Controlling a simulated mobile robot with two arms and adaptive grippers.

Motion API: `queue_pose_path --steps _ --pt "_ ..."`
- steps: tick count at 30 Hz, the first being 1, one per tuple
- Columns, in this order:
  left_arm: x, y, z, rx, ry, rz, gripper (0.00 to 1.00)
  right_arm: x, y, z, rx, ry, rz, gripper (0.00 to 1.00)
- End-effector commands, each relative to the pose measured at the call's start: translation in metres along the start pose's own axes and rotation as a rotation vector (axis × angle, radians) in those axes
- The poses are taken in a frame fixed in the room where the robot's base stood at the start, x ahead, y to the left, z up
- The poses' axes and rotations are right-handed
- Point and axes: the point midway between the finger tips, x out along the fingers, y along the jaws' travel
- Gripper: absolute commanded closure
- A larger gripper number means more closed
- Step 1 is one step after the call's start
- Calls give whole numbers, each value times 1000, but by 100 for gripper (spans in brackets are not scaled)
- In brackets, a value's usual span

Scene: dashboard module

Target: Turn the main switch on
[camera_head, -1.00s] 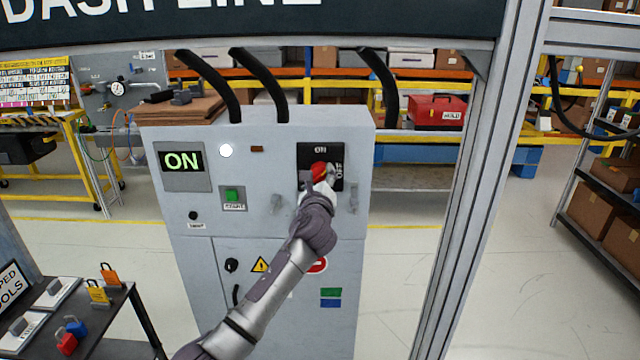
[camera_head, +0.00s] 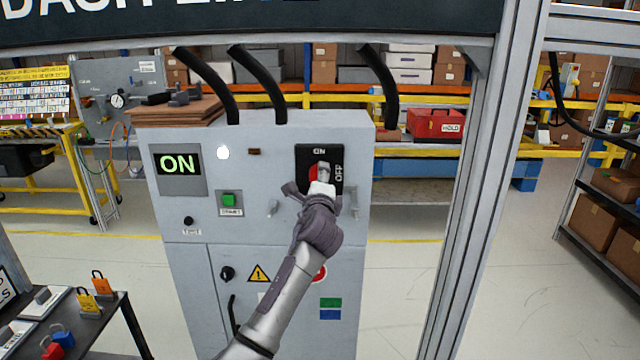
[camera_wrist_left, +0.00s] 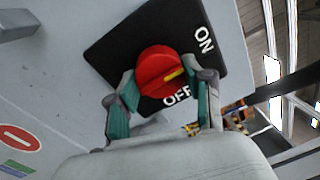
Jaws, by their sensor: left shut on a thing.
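The main switch is a red round knob (camera_head: 313,172) on a black plate (camera_head: 333,153) at the upper right of the grey cabinet's front. The plate reads ON at its top and OFF at its right side. My left gripper (camera_head: 321,177) is shut on the knob and partly hides it in the head view. In the left wrist view the knob (camera_wrist_left: 157,68) sits between the two fingers (camera_wrist_left: 167,88). Its yellow mark (camera_wrist_left: 174,74) points between the words ON and OFF. My right gripper is not in view.
The cabinet (camera_head: 250,215) carries a lit ON display (camera_head: 179,163), a white lamp (camera_head: 222,153) and a green button (camera_head: 230,200). A metal post (camera_head: 470,190) stands to its right. A table with padlocks (camera_head: 103,283) is at lower left.

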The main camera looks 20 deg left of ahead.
Motion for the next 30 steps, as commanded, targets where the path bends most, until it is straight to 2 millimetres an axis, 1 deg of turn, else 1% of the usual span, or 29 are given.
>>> queue_pose_path --steps 1,16,17,18,21,30 --pt "0 3 -1 -9 0 5 84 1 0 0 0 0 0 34" --pt "0 2 -1 -27 -1 6 84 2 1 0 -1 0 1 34" --pt "0 2 -1 -27 -1 6 46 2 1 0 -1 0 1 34" --pt "0 2 -1 -27 -1 6 39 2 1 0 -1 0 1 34" --pt "0 2 -1 -26 -1 5 23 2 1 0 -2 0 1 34" --pt "0 1 0 -24 -1 2 23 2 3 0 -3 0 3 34"
